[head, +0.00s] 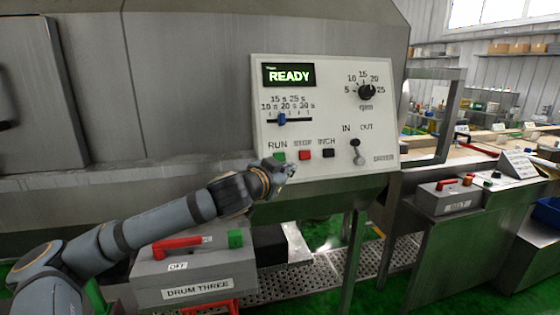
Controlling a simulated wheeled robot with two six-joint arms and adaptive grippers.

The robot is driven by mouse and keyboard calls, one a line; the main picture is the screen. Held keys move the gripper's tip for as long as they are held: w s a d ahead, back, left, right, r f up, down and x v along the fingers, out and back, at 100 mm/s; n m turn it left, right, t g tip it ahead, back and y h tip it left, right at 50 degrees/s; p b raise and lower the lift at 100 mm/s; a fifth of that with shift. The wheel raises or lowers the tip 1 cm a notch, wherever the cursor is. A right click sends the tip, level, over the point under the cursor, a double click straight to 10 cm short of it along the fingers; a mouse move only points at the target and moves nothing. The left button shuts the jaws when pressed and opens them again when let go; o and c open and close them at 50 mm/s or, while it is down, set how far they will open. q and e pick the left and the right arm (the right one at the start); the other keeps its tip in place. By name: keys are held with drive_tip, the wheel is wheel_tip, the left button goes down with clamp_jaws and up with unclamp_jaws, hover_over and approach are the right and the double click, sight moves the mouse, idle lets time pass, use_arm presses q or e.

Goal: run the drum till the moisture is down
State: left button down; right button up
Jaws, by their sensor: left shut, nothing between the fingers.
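The control panel (326,120) faces me with a lit display (289,75) reading READY. Below the display a blue slider (282,119) sits on a scale marked in seconds. A black rpm knob (366,91) is at the upper right. The green RUN button (279,156), red STOP button (304,155) and black INCH button (328,153) line the lower part. A lever (357,150) marked IN and OUT is to their right. My left gripper (284,171) is shut and empty, just below RUN; I cannot tell whether it touches. My right gripper is not in view.
A grey box (195,284) labelled DRUM THREE, with a red handle and an OFF tag, stands below my left arm. A BELT box (446,199) stands on the bench at right. The large grey machine housing (190,90) fills the back left.

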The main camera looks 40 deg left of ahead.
sight(280, 158)
use_arm(q)
drive_tip(key=r, duration=0.2)
drive_tip(key=s+r, duration=0.1)
drive_tip(key=shift+d+r+t, duration=0.25)
drive_tip(key=shift+d+t, duration=0.05)
drive_tip(key=shift+d, duration=0.1)
drive_tip(key=shift+a+f, duration=0.1)
drive_tip(key=w+a+p, duration=0.1)
drive_tip(key=a, duration=0.1)
drive_tip(key=w+a+f+p, duration=0.1)
drive_tip(key=w, duration=0.1)
drive_tip(key=w+a+f+p, duration=0.1)
drive_tip(key=w+a, duration=0.1)
drive_tip(key=shift+a+f, duration=0.2)
drive_tip(key=shift+a, duration=0.15)
drive_tip(key=shift+w+a+f, duration=0.15)
drive_tip(key=shift+a+f, duration=0.05)
drive_tip(key=shift+f, duration=0.05)
idle(0.3)
idle(0.5)
